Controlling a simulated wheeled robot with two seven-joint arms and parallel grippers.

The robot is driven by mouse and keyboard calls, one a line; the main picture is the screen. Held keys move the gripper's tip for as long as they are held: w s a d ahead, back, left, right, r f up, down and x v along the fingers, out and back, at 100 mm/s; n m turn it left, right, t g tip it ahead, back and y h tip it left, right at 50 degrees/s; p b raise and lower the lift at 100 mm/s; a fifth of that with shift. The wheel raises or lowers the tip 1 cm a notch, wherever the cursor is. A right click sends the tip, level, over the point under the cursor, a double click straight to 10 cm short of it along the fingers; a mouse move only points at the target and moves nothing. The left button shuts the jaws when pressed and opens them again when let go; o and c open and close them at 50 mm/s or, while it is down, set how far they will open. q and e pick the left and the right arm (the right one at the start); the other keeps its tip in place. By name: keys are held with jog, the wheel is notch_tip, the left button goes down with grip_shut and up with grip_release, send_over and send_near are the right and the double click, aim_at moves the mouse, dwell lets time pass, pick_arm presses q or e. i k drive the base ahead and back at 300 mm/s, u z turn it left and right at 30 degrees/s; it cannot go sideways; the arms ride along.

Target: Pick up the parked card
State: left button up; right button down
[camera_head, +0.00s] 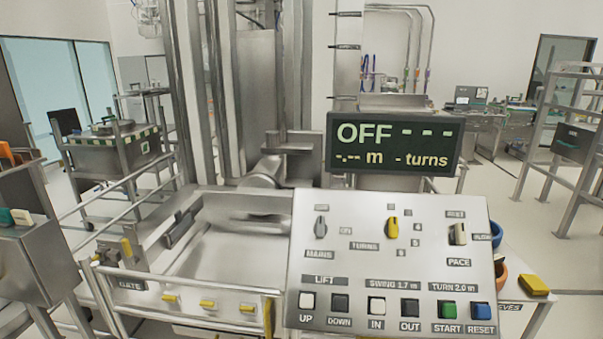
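I cannot make out a thing that is surely the parked card. Small coloured pieces show at the left edge on a steel cabinet (32,262): a white piece (20,216), a teal piece (5,217) and an orange piece (6,153); I cannot tell if any is a card. A yellow block (534,285) lies on a pale surface right of the control panel (390,255). Neither of my grippers is in view.
The panel has knobs and a row of buttons. A display (393,145) above it reads OFF. A steel bay with a railing (180,283) is left of the panel. A blue ring-like thing (496,233) and an orange one (501,271) sit at its right edge.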

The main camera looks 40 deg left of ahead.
aim_at(21, 217)
jog(key=u, duration=2.75)
jog(key=i, duration=0.95)
jog(key=u, duration=0.55)
jog(key=i, duration=1.05)
jog(key=u, duration=0.9)
